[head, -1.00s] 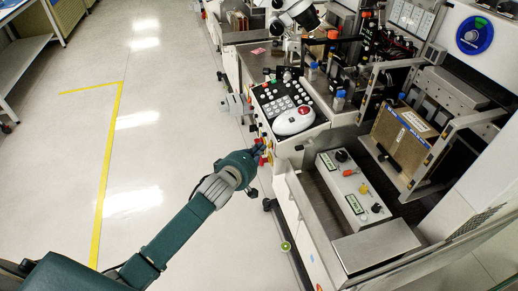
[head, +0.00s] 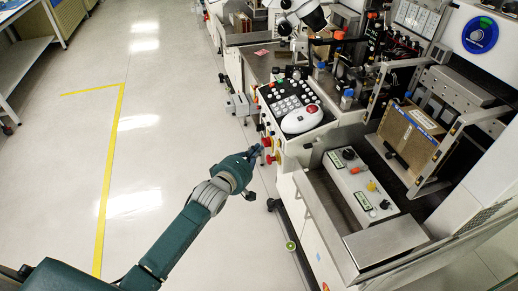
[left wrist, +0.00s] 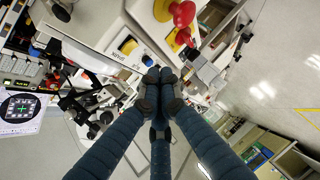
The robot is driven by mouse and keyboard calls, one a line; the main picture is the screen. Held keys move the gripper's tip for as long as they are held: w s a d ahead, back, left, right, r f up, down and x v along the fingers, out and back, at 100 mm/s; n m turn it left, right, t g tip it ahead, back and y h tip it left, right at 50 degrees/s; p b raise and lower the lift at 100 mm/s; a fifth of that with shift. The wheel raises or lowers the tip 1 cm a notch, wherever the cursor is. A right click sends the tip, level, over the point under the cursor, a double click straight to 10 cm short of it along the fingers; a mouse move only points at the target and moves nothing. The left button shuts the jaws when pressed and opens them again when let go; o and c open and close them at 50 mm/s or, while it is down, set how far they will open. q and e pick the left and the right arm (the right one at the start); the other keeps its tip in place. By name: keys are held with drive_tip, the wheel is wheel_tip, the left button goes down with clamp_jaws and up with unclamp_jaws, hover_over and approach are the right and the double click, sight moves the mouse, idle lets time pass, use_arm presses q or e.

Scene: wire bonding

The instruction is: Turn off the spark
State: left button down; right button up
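In the head view my left gripper (head: 254,153) is beside the panel's red knobs (head: 267,142). My right gripper is not in view.
The white control console (head: 290,102) has a keypad and a white mouse-like device (head: 302,119). A control box (head: 358,180) with coloured knobs is to the right. The floor (head: 160,130) left of my arm is clear.

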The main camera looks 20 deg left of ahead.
use_arm(q)
drive_tip(key=s+a, duration=0.1)
drive_tip(key=s, duration=0.8)
drive_tip(key=shift+a+r+b, duration=0.15)
drive_tip(key=shift+r+b, duration=0.2)
drive_tip(key=shift+r, duration=0.05)
drive_tip(key=s+a+f+m+g+y, duration=0.15)
drive_tip(key=s+f, duration=0.45)
drive_tip(key=f, duration=0.6)
drive_tip(key=s+f+m+g, duration=0.3)
drive_tip(key=s+f, duration=0.2)
drive_tip(key=f, duration=0.6)
drive_tip(key=s+a+f+m+g, duration=0.1)
drive_tip(key=s+f+m+g, duration=0.35)
drive_tip(key=f, duration=0.75)
drive_tip(key=s+f+m+g, duration=0.1)
drive_tip(key=s+f, duration=0.4)
drive_tip(key=s, duration=0.6)
drive_tip(key=s+f+m+g, duration=0.2)
drive_tip(key=s+f, duration=0.4)
drive_tip(key=s, duration=0.6)
drive_tip(key=s+f+m+g, duration=0.2)
drive_tip(key=s+f, duration=0.3)
drive_tip(key=s, duration=0.6)
drive_tip(key=shift+s+d+f+m+y, duration=0.15)
drive_tip(key=shift+d+f+m+y, duration=0.25)
drive_tip(key=shift+m, duration=0.5)
drive_tip(key=shift+a, duration=0.1)
